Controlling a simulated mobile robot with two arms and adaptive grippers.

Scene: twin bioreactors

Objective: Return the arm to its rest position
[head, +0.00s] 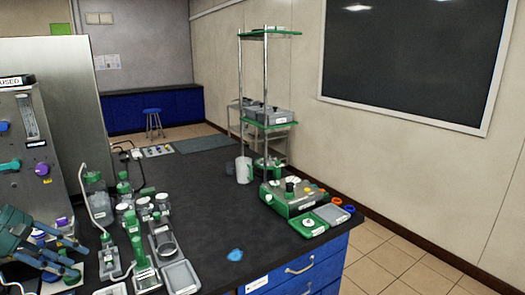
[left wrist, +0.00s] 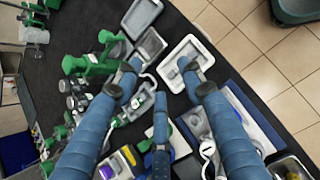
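My left gripper (head: 74,260) comes in at the lower left of the head view, its blue-teal fingers above the near left part of the dark bench. In the left wrist view my left gripper (left wrist: 162,88) shows its fingers spread wide apart with nothing held between them. Under the fingers are small trays and labware on the bench. My right gripper and right arm do not show in either view.
A dark bench (head: 205,185) carries green-and-grey labware, including a green control box (head: 290,197) and a grey tray (head: 181,276). A grey bioreactor panel (head: 35,150) stands close behind my left gripper. The bench middle is mostly clear, and tiled floor (head: 385,255) lies at right.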

